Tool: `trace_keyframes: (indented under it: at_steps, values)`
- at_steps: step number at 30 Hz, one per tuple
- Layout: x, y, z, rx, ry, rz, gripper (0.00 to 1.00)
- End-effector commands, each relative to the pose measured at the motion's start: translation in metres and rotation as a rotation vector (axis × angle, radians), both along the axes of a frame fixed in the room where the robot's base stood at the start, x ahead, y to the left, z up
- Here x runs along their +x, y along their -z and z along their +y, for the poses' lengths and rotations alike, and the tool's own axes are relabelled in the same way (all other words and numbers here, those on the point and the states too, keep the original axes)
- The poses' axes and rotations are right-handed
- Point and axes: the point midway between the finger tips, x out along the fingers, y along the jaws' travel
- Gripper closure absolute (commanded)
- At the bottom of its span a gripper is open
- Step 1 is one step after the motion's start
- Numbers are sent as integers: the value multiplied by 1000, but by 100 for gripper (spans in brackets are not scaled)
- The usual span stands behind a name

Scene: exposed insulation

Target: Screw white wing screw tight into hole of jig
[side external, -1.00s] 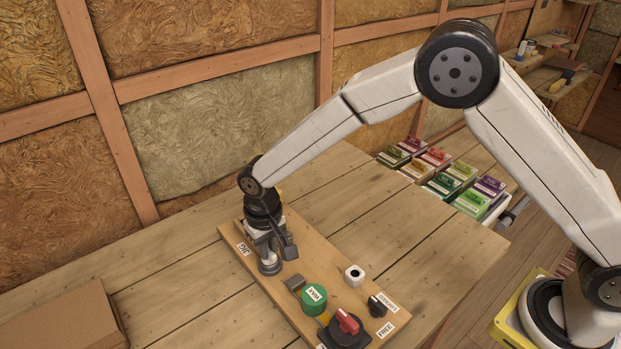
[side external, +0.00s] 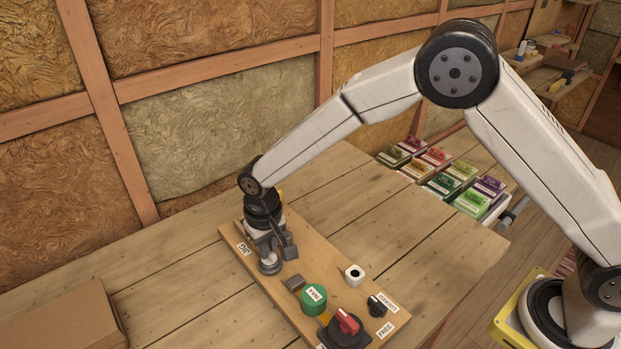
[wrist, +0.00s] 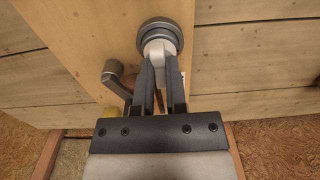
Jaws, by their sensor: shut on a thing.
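The white wing screw (wrist: 160,45) is between the fingertips of my gripper (wrist: 161,66) in the wrist view. Its lower end meets the round grey jig (wrist: 158,29), and how deep it sits in the hole is hidden. In the side view the jig (side external: 270,267) stands on the wooden board near the JIG label (side external: 243,248). My gripper (side external: 268,255) is right above it, pointing down and shut on the screw.
The board (side external: 330,279) also carries a green round knob marked MAX (side external: 314,294), a red-handled switch (side external: 347,321), a white block with a dark hole (side external: 355,273) and a black knob (side external: 377,305). A grey lever (wrist: 115,76) stands close beside my gripper. A cardboard box (side external: 62,318) lies at left.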

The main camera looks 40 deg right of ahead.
Motion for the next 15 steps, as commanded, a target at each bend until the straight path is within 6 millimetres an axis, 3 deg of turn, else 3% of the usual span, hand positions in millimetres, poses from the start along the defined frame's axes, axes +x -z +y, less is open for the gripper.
trace_keyframes:
  at_steps: [15]
  values:
    - [0,5,0,0,0,0,100]
